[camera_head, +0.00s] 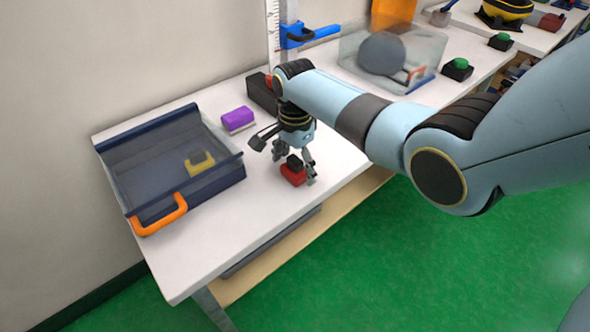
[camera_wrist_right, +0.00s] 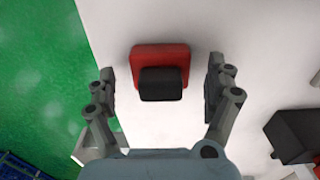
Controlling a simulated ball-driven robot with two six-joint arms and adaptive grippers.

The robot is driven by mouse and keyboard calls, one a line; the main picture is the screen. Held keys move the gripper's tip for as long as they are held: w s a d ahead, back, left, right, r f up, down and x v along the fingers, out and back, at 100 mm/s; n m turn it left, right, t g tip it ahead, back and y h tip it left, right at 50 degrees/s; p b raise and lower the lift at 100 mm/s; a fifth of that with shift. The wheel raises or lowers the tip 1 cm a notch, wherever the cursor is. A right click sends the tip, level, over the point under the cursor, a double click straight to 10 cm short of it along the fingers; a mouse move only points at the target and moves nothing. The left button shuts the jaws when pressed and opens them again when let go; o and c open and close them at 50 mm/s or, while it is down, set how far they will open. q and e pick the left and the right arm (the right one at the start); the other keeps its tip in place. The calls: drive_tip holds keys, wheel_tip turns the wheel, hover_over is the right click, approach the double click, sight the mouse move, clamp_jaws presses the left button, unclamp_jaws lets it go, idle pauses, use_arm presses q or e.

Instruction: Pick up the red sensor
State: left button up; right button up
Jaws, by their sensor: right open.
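The red sensor (camera_head: 292,175) is a small red block with a black top, lying on the white table (camera_head: 200,262). In the right wrist view the red sensor (camera_wrist_right: 161,55) sits ahead of the fingertips, near the middle. My right gripper (camera_head: 296,163) points down over it with its fingers apart. In the wrist view the open fingers of my right gripper (camera_wrist_right: 163,78) stand to either side of the sensor, with gaps on both sides. My left gripper is not in view.
A clear tray with dark blue edges and an orange handle (camera_head: 160,216) stands at the left, with a yellow object (camera_head: 200,161) inside. A purple block (camera_head: 238,119) lies behind. A dark block (camera_head: 262,92) is near the drop tower. The table's front edge is close to the sensor.

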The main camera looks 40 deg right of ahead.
drive_tip(key=shift+f, duration=0.25)
drive_tip(key=shift+r, duration=0.1)
drive_tip(key=c, duration=1.4)
drive_tip(key=shift+o, duration=0.2)
